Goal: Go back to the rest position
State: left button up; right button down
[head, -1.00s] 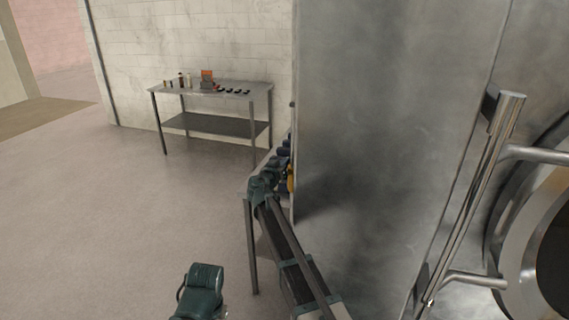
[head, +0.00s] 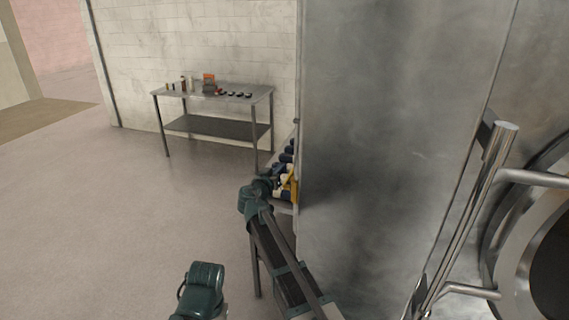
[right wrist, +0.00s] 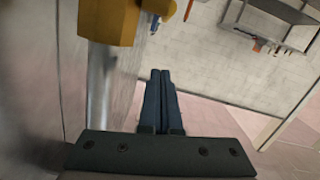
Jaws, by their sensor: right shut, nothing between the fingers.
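My right gripper (right wrist: 160,75) shows in the right wrist view with its two dark blue fingers together and nothing between them. In the head view my right arm reaches up from the bottom middle, and its far end is close to the left edge of a large metal panel (head: 390,130). The gripper's fingers cannot be made out clearly there. Only a green part of my left arm shows at the bottom; the left gripper is out of view.
A yellow item (head: 293,185) and dark items sit beside the panel's edge, near my right arm. A yellow thing (right wrist: 108,20) is close to the wrist camera. A metal handle (head: 470,220) stands at right. A table (head: 215,92) with small items stands at the wall. The left floor is clear.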

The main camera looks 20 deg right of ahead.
jog(key=s+a+f+n+g+y+b, duration=0.1)
jog(key=s+a+f+g+y+b, duration=0.2)
jog(key=s+f, duration=0.75)
jog(key=s+a+f+n+g+y+b, duration=0.1)
jog(key=s+a+f+n+g+b, duration=0.3)
jog(key=s+f, duration=0.65)
jog(key=s+a+f+n+g+y+b, duration=0.2)
jog(key=s+a+f+g, duration=0.1)
jog(key=s, duration=0.7)
jog(key=s+a+f+n+g+y+b, duration=0.2)
jog(key=s+a+f, duration=0.4)
jog(key=s, duration=0.4)
jog(key=shift+s+a+f+g+y+b, duration=0.15)
jog(key=shift+f+g+y+b, duration=0.35)
jog(key=shift+f+g+b, duration=0.25)
